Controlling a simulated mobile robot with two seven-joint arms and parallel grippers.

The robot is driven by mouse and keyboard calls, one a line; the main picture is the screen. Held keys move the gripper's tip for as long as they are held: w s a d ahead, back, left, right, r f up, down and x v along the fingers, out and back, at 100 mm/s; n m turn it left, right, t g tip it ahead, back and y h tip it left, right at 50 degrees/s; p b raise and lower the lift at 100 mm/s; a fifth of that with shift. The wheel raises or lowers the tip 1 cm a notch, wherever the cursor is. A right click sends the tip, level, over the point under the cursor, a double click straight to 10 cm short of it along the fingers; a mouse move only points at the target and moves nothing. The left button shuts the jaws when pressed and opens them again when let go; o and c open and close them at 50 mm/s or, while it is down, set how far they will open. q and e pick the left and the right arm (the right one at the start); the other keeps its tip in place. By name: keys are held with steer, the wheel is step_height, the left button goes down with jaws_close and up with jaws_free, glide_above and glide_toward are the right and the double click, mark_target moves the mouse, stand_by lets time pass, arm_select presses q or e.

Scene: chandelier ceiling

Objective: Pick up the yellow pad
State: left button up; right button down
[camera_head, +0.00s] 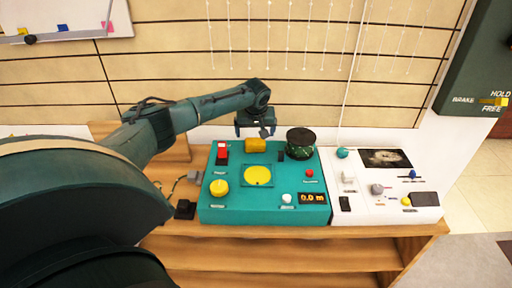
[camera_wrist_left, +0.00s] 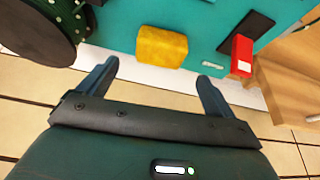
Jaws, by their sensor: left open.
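A yellow pad (camera_head: 256,145), a rough-looking block with rounded edges, sits at the back edge of the teal panel (camera_head: 240,207). In the left wrist view the yellow pad (camera_wrist_left: 162,47) lies just ahead of the fingertips, roughly midway between them and apart from both. My left gripper (camera_head: 255,133) reaches over from behind the panel, beside the pad; its fingers (camera_wrist_left: 157,72) are open and empty. My right gripper is not in view.
A dark green-dotted cylinder (camera_head: 300,143) stands right of the pad, and a red switch (camera_head: 222,153) stands left of it. A flat yellow disc (camera_head: 258,176) and yellow knob (camera_head: 219,188) are nearer. A white panel (camera_head: 385,210) adjoins on the right. The wall is close behind.

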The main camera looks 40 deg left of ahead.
mark_target(255, 141)
arm_select(q)
steer(key=x, duration=0.2)
steer(key=b+x, duration=0.1)
steer(key=x, duration=0.2)
steer(key=shift+s+d+f, duration=0.15)
steer(key=shift+s+d, duration=0.05)
steer(key=shift+d, duration=0.05)
steer(key=shift+w+a+f+b, duration=0.15)
steer(key=shift+a+f+b, duration=0.05)
steer(key=shift+f+b, duration=0.2)
steer(key=shift+c, duration=0.3)
steer(key=c, duration=1)
